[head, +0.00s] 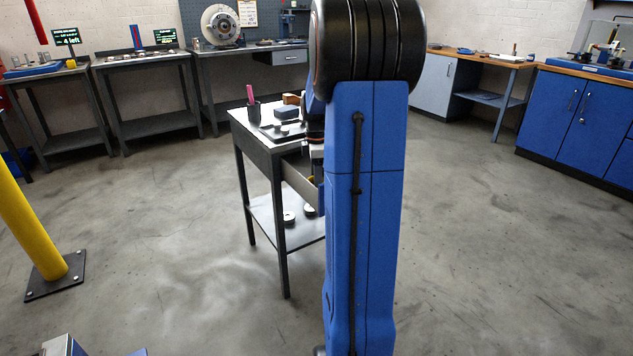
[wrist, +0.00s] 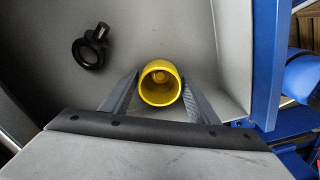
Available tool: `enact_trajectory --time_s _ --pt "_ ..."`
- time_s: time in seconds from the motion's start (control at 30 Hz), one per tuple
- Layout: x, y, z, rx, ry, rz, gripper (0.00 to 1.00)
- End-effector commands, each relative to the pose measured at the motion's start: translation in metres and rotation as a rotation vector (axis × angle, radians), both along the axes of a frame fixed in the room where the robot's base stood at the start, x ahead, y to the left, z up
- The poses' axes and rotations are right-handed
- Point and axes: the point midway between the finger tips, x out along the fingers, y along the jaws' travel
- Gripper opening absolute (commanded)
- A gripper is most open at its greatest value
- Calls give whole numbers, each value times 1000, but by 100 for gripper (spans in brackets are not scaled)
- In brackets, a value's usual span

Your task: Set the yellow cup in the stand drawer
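The yellow cup (wrist: 160,92) is upright between the fingertips of my gripper (wrist: 160,88) in the wrist view, with its open mouth towards the camera. Both fingertips appear to touch its sides. The cup is over or on the pale floor of the open stand drawer (wrist: 203,25); I cannot tell whether its base touches. My arm hides most of the gripper and drawer there.
A black ring-shaped part (wrist: 90,47) lies in the drawer, left of the cup. The stand (head: 255,150) has a pen cup (head: 254,110) and other items on top, and round parts on its lower shelf. A yellow post (head: 30,225) stands at the left. Open floor surrounds the stand.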

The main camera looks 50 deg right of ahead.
Motion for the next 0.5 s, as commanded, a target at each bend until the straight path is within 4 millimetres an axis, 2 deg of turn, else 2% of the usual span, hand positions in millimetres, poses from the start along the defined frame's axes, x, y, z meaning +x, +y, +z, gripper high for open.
enact_trajectory --time_s 0.33,0.5 --pt "0 0 1 -1 -1 0 65" --pt "1 -1 14 -3 -3 0 65"
